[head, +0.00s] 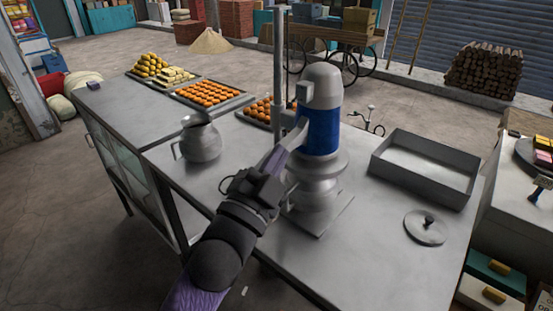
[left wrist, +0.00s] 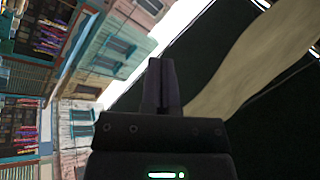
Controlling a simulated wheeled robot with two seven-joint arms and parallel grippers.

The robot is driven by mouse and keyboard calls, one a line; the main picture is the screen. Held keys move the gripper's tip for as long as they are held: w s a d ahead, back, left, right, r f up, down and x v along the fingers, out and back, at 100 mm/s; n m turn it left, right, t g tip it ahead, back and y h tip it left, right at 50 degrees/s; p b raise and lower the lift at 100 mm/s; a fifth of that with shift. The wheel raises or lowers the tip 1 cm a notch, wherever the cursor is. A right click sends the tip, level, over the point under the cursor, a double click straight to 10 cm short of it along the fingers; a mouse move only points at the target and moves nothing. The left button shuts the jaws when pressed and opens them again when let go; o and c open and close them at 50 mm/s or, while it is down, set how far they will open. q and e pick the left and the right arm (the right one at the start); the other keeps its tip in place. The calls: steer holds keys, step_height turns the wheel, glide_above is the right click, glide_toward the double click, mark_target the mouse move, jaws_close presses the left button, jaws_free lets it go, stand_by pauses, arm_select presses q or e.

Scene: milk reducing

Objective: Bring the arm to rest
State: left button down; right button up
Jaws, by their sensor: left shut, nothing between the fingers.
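My left arm reaches up from the bottom of the head view over the metal table. Its gripper (head: 276,158) is shut and empty, in front of the blue and silver machine (head: 320,125), partly covering its post and lower body in the picture. I cannot tell whether it touches the machine. In the left wrist view the two fingers of the gripper (left wrist: 163,82) are together with nothing between them, and the camera looks toward buildings and sky. My right gripper is in neither view.
A metal jug (head: 200,143) stands left of the machine. Trays of orange sweets (head: 211,93) lie at the table's far end. An empty metal tray (head: 425,168) and a round lid (head: 425,227) are at the right. The table's front right (head: 370,270) is clear.

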arm_select(q)
steer(key=s+a+f+n+g+y, duration=0.45)
steer(key=s+f+g, duration=0.2)
steer(key=f, duration=0.45)
steer(key=s+a+f+n+g+y, duration=0.45)
steer(key=s+f+n, duration=0.2)
steer(key=f, duration=0.35)
steer(key=s+a+f+n+g, duration=0.2)
steer(key=s+f+g, duration=0.4)
steer(key=s, duration=0.5)
step_height(320, 180, down, 27)
steer(key=s+b, duration=0.1)
steer(key=b, duration=1.1)
steer(key=s+a+f+g+b, duration=0.1)
steer(key=s+f+b, duration=0.4)
steer(key=f, duration=0.6)
steer(key=s+a+f+m+g+b, duration=0.1)
steer(key=s+f+b, duration=0.3)
steer(key=s+f, duration=0.5)
steer(key=shift+s+a+f+b, duration=0.4)
steer(key=shift+a+f, duration=0.3)
steer(key=shift+f, duration=0.25)
